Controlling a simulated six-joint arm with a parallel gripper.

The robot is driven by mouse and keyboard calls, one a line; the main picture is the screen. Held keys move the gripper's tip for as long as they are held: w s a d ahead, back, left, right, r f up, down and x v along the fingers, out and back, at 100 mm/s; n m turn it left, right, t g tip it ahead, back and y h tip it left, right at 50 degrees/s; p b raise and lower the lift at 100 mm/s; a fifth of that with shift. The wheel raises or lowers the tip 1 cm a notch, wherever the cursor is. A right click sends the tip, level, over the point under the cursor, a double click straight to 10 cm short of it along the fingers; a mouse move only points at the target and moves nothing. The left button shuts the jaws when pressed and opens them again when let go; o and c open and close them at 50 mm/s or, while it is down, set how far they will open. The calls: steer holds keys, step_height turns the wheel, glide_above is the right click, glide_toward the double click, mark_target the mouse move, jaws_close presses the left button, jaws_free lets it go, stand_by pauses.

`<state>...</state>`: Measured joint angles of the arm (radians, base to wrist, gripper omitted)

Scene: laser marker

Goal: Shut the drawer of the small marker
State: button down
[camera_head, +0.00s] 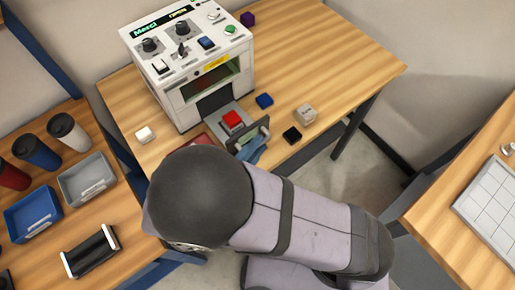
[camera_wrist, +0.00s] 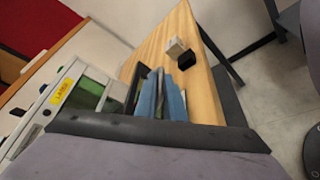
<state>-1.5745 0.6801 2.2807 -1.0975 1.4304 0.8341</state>
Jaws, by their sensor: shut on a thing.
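The small marker (camera_head: 186,62) is a white box with knobs and buttons on top, standing on a wooden table. Its yellow label and green window show tilted in the wrist view (camera_wrist: 70,92). Its drawer (camera_head: 222,121) sticks out of the front opening, with a red block (camera_head: 232,120) on it. A dark upright handle (camera_head: 263,129) is at the drawer's front end. My gripper (camera_head: 250,149) has blue fingers and is shut on the handle; my arm hides part of the grip. In the wrist view my blue fingers (camera_wrist: 161,98) are close together; the handle between them is unclear.
A blue block (camera_head: 264,100), a black block (camera_head: 291,134) and a pale cube (camera_head: 306,114) lie right of the drawer. A white block (camera_head: 145,134) and a partly hidden red item (camera_head: 199,142) lie left. Trays and cups fill the left table.

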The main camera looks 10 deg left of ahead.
mark_target(225, 116)
steer(key=w+a+b, duration=0.2)
steer(key=w+a, duration=0.7)
steer(key=shift+w+a, duration=0.3)
steer(key=shift+w+a+r, duration=0.1)
steer(key=shift+w+a, duration=0.2)
steer(key=shift+a, duration=0.05)
steer(key=c, duration=1.8)
jaws_free()
steer(key=shift+w+a, duration=0.1)
steer(key=shift+c, duration=0.2)
steer(key=shift+b+v, duration=0.85)
steer(key=shift+v, duration=2.9)
